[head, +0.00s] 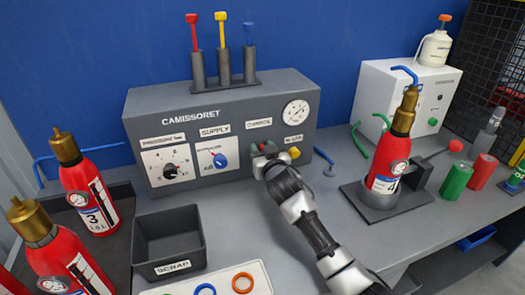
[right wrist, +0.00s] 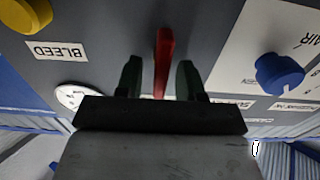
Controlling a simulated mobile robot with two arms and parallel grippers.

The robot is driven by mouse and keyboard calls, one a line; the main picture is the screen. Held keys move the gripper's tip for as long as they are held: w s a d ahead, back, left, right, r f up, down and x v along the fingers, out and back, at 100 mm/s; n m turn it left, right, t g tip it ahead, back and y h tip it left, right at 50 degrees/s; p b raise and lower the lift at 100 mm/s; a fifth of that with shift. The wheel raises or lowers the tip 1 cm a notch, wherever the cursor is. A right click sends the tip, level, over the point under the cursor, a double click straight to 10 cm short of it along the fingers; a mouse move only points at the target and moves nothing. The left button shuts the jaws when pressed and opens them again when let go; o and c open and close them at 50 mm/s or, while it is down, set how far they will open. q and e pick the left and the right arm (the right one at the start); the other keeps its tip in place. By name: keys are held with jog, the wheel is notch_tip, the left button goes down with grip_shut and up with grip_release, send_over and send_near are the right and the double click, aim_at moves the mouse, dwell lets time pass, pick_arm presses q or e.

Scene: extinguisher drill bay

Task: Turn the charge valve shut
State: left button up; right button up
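The charge valve's red lever (right wrist: 164,62) shows in the right wrist view as a narrow upright bar on the grey panel. My right gripper (right wrist: 160,78) has one dark green finger on each side of it, with a visible gap on both sides, so it is open around the lever and not clamped. In the head view my right gripper (head: 263,149) is at the panel front below the CHARGE label (head: 258,123), and it mostly hides the lever. My left gripper is not in view.
The yellow bleed knob (head: 294,152) is close right of my right gripper; the blue supply knob (head: 219,160) is to its left. A gauge (head: 295,113) is above. A red extinguisher (head: 391,155) stands in a holder at right. A scrap bin (head: 170,241) is at front left.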

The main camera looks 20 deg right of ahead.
grip_shut()
jog(key=shift+m, duration=0.3)
jog(key=m+p, duration=0.1)
jog(key=m, duration=0.2)
jog(key=shift+d, duration=0.2)
jog(key=m+p, duration=0.1)
jog(key=m, duration=0.3)
jog(key=f+m+p, duration=0.1)
jog(key=m, duration=0.4)
jog(key=d+m+p, duration=0.1)
jog(key=m, duration=0.4)
jog(key=shift+d+f, duration=0.1)
jog(key=shift+f, duration=0.2)
jog(key=shift+m, duration=0.3)
